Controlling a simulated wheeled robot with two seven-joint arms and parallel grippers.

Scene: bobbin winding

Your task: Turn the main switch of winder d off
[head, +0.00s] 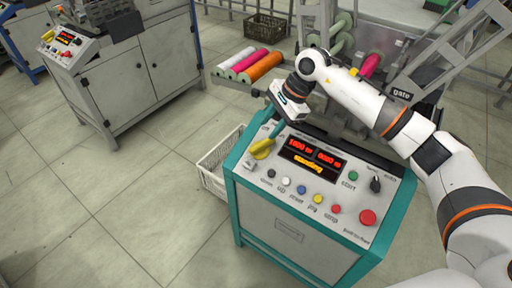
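The winder with the teal frame (231,206) stands in front of me, its sloped grey control panel facing up. A yellow handle (262,149), which looks like the main switch, sits at the panel's upper left. Its label is too small to read. My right gripper (273,118) reaches in from the right over the panel's back left corner, just above the yellow handle. Its fingers are small and dark, so I cannot tell their opening or whether they touch the handle. My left gripper is not in view.
The panel has a lit red display (313,157), several coloured buttons, a black knob (375,185) and a large red button (367,217). A white crate (212,181) stands left of the winder. Coloured rolls (262,66) lie behind. Another winder (130,75) is back left; floor between is clear.

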